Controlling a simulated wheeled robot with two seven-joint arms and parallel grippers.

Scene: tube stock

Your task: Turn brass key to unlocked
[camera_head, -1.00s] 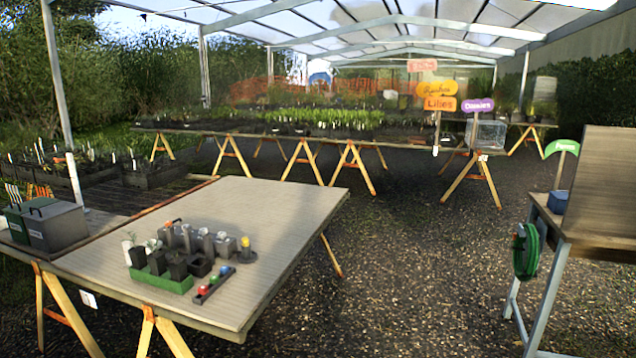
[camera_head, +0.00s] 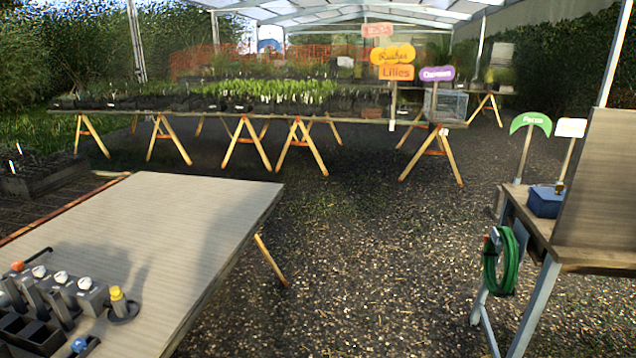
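I cannot make out a brass key for certain. A small brass-coloured piece (camera_head: 560,187) shows at the top right of a blue box (camera_head: 545,203) on the wooden bench at the right; it is too small to tell its shape or which way it is turned. A yellow knob (camera_head: 117,294) stands on a dark round base on the left table, beside several grey posts with white and orange tops. Neither of my grippers is in view.
The left table (camera_head: 170,215) has a bare far half. The right bench (camera_head: 528,222) carries a green sign (camera_head: 530,124), a white sign (camera_head: 570,128) and an upright wooden panel (camera_head: 604,185). A green hose (camera_head: 501,262) hangs at its side. Open gravel (camera_head: 370,260) lies between.

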